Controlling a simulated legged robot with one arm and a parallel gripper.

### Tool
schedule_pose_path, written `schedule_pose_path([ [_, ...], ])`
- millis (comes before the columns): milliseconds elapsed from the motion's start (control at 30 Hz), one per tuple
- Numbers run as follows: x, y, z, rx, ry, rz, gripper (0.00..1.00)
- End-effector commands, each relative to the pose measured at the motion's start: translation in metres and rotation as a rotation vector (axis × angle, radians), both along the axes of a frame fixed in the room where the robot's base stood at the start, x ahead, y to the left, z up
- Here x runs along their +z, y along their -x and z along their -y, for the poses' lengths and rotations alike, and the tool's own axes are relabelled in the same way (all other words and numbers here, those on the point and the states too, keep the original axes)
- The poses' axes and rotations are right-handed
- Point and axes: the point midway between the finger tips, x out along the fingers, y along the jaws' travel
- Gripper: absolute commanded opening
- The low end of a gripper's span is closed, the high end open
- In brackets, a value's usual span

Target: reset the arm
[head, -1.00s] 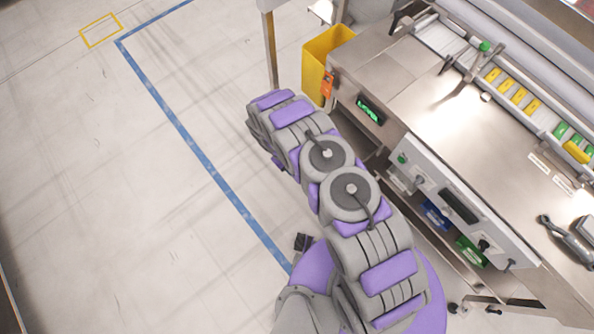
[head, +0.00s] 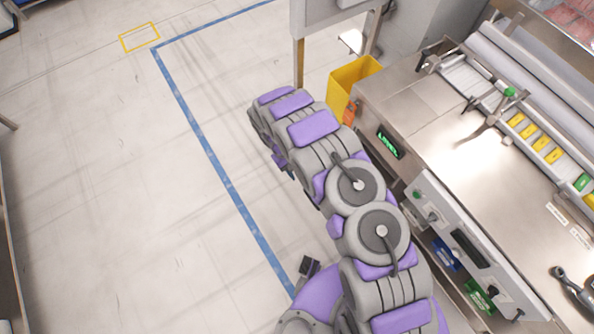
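My grey and purple arm runs from the bottom right of the head view up and left, past two round grey joints, to a rounded far end at the upper middle. It is held over the floor in front of the vacuum picker machine (head: 425,105). My gripper's fingers cannot be made out; the far end of the arm hides what lies beneath it. A small purple and dark part shows just under the far section, too unclear to name. Nothing held can be seen.
A yellow bin (head: 345,85) stands just beyond the arm, beside the machine's left end. Yellow and green blocks (head: 528,131) line the machine's track. A metal tool (head: 574,284) lies on its top. The floor (head: 110,200) left of the blue line (head: 205,150) is clear.

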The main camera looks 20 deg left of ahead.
Motion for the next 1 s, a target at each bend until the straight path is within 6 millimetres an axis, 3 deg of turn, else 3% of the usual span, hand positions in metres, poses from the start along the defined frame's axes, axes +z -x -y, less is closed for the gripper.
schedule_pose_path([
  [400, 0.001, 0.000, 0.001, -0.002, 0.000, 0.001, 0.40],
  [533, 0.015, -0.008, 0.009, -0.022, 0.002, 0.007, 0.40],
  [667, 0.052, -0.026, 0.028, -0.075, 0.001, 0.027, 0.40],
  [800, 0.104, -0.042, 0.060, -0.152, -0.001, 0.048, 0.40],
  [1000, 0.172, -0.051, 0.106, -0.262, -0.010, 0.073, 0.40],
])
